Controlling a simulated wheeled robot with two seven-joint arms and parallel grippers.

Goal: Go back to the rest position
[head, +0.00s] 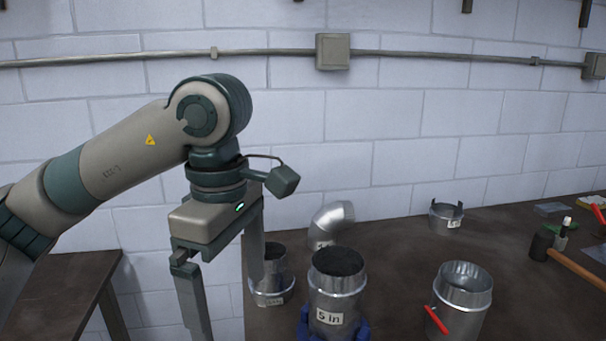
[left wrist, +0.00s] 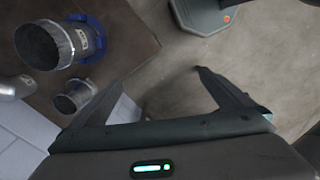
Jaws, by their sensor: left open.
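My left gripper (head: 228,295) hangs from the arm at the left of the head view, fingers pointing down and spread apart with nothing between them. In the left wrist view the same gripper (left wrist: 160,80) is open and empty above bare floor. It is beside the table's left end, near the metal ducts but with no contact that I can see. My right gripper shows in neither view.
The dark table (head: 400,275) holds a 5 in duct (head: 336,285) in blue supports, a short duct (head: 271,278), an elbow (head: 331,224), a collar (head: 446,217), a right duct (head: 462,296) with a red-handled tool (head: 437,320), and a hammer (head: 570,263). A brown side table (head: 65,290) stands left.

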